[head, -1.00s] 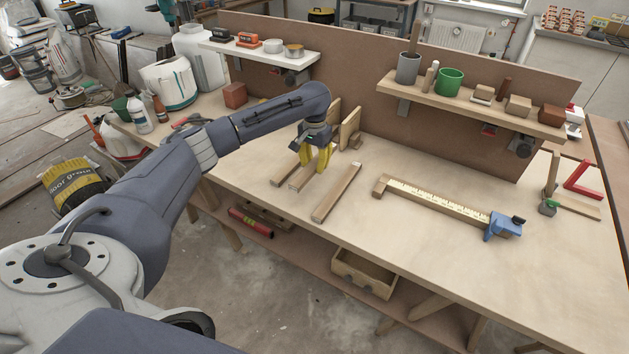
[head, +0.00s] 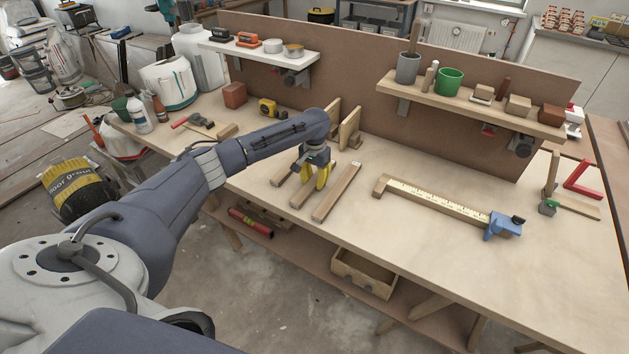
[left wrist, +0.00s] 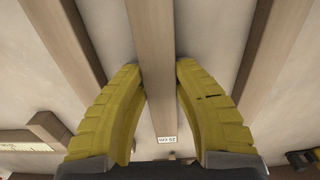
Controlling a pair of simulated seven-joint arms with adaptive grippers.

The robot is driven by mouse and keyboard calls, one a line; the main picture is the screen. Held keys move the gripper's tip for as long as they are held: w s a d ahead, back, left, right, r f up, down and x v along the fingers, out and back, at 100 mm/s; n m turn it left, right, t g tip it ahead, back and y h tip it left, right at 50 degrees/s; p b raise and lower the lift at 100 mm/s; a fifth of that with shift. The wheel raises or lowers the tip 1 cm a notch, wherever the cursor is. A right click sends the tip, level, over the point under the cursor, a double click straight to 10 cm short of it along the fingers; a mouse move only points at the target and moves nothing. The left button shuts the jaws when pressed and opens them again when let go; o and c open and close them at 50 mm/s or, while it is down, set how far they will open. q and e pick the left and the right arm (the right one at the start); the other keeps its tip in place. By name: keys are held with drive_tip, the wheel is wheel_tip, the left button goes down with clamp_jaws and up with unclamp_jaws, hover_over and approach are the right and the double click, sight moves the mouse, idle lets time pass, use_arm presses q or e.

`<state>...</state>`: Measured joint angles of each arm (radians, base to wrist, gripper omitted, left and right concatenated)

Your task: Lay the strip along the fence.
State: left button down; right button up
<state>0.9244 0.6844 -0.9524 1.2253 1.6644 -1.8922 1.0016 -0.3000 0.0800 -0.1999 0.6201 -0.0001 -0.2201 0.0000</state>
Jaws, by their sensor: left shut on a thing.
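My left gripper (head: 314,184) is low over the bench, its yellow fingers shut on the middle wooden strip (head: 299,200). In the left wrist view this strip (left wrist: 156,60) runs between the two fingertips and carries a small white label near its end. Other strips lie on either side: a left strip (head: 279,181) and a right strip (head: 337,192). The fence (head: 409,192), a wooden bar with a measuring scale, lies to the right. It has a wooden block (head: 380,186) at its left end and a blue clamp (head: 501,226) at its right end. My right gripper is not in view.
Two upright wooden pieces (head: 349,129) stand just behind the strips. A small wooden stand (head: 551,177) and a red square (head: 582,181) are at the far right. Shelves on the back panel (head: 335,65) hold pots and blocks. The bench (head: 420,255) in front of the fence is clear.

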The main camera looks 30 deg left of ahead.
sight(315, 180)
use_arm(q)
drive_tip(key=shift+f, duration=0.1)
drive_tip(key=c, duration=1.1)
unclamp_jaws()
wheel_tip(315, 180, up, 12)
drive_tip(key=shift+f, duration=0.2)
drive_tip(key=shift+o, duration=0.9)
drive_tip(key=shift+r, duration=0.35)
